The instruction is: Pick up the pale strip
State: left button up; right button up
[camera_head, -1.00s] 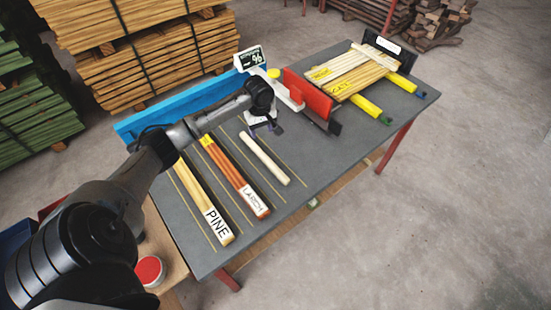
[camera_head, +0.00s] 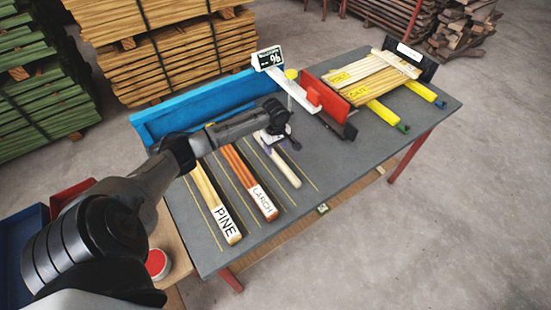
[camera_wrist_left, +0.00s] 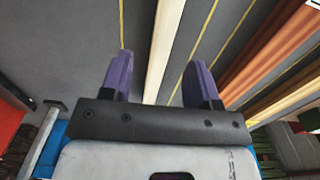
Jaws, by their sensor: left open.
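The pale strip (camera_head: 286,170) lies on the grey table, to the right of the strips labelled LARCH. Its far end is hidden behind my left gripper (camera_head: 279,147) in the head view. In the left wrist view the pale strip (camera_wrist_left: 163,45) runs away from the camera between the two purple fingers. My left gripper (camera_wrist_left: 160,78) is open over the strip, with a finger on either side of it and nothing held. I cannot tell the exact height of the fingertips above the table. My right gripper is not in view.
LARCH strips (camera_head: 252,182) and PINE strips (camera_head: 213,200) lie left of the pale strip. A blue rail (camera_head: 200,105) runs along the back edge. A white device with a display (camera_head: 270,60) and a red block (camera_head: 325,97) stand nearby. Yellow bars (camera_head: 385,111) support boards at the right.

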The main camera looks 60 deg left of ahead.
aim_at(275, 156)
pick_arm(q)
jog(key=shift+s+d+f+b, duration=0.15)
jog(key=shift+f+b, duration=0.65)
jog(key=shift+f, duration=1.85)
jog(key=shift+c, duration=0.5)
jog(key=c, duration=0.9)
